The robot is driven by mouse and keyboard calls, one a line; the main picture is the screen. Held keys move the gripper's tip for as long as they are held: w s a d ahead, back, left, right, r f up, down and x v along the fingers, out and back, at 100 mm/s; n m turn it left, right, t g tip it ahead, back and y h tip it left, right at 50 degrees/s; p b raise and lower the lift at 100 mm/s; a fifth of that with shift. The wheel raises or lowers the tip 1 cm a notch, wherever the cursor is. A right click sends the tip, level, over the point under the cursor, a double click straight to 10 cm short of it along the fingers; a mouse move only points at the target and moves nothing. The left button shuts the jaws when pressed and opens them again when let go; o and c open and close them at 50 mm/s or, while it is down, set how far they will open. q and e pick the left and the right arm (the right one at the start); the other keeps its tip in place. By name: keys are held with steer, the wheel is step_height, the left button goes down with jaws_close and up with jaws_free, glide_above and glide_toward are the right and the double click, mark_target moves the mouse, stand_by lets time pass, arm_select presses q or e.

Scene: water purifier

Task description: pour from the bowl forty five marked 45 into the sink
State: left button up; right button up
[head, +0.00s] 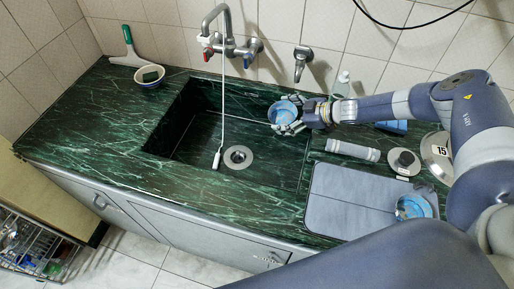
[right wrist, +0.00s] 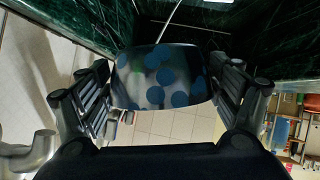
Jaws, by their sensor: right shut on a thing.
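My right gripper (head: 296,114) is shut on a small blue bowl (head: 282,111) and holds it above the right part of the sink (head: 270,157). The bowl looks tilted, with its bluish inside partly showing in the head view. In the right wrist view the bowl (right wrist: 160,76) has a shiny wall with blue dots and sits between both fingers. No number 45 can be read on it. A second blue bowl (head: 411,207) is on the grey board at the right. My left gripper is not in view.
A wall tap (head: 227,42) with a thin white cord hanging into the sink stands behind it. A grey cylinder (head: 353,149), a dark-knobbed lid (head: 404,161) and a grey board (head: 345,203) lie right of the sink. The left counter is mostly clear.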

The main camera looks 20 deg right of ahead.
steer(key=shift+s, duration=0.1)
steer(key=shift+a+r+p, duration=0.1)
steer(key=shift+a+p, duration=0.15)
steer(key=shift+p, duration=0.1)
steer(key=shift+s+a+h, duration=0.15)
steer(key=shift+a+h, duration=0.05)
steer(key=shift+h, duration=0.1)
steer(key=shift+a+f+n, duration=0.15)
steer(key=shift+f+n, duration=0.05)
steer(key=shift+n, duration=0.1)
steer(key=shift+s+a+h, duration=0.15)
steer(key=shift+a+h, duration=0.1)
steer(key=shift+h, duration=0.05)
steer(key=shift+a+f, duration=0.15)
steer(key=shift+f, duration=0.05)
